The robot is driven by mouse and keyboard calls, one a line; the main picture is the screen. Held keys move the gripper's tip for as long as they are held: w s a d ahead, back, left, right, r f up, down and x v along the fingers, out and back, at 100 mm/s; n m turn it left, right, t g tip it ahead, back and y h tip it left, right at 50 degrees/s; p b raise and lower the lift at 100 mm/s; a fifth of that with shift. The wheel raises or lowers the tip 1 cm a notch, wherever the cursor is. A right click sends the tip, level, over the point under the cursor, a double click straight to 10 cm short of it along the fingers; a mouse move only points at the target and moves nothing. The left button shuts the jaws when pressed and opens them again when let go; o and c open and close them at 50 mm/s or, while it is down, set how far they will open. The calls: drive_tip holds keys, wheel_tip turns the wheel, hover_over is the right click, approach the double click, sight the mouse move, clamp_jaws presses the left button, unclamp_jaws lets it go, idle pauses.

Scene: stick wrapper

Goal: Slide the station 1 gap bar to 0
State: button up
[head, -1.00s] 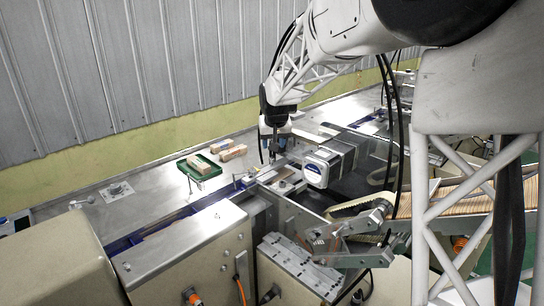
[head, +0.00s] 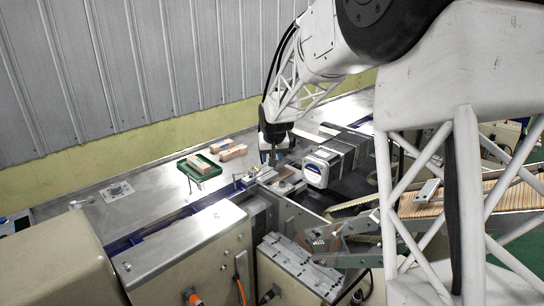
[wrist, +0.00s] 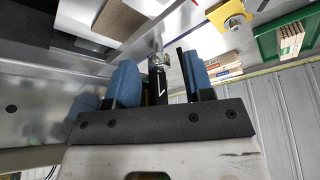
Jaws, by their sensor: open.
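My gripper (head: 273,158) is low over the machine's metal rails, beside the white-fronted box, in the head view. In the wrist view my gripper (wrist: 160,78) shows two blue finger pads standing apart. A dark upright post (wrist: 157,82) with a metal top shows between the pads; I cannot tell whether either pad touches it. The bar assembly (head: 246,181) with small blue parts lies just left of and below my gripper in the head view. I cannot make out which part is the station 1 gap bar, nor any scale or zero mark.
A green tray (head: 199,168) with wooden blocks sits on the metal table, with more blocks (head: 233,152) beside it. The white-fronted box (head: 315,172) stands close on the right. The table's left part is mostly bare.

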clamp_jaws()
drive_tip(key=shift+w+d, duration=0.5)
unclamp_jaws()
drive_tip(key=shift+s+a, duration=0.1)
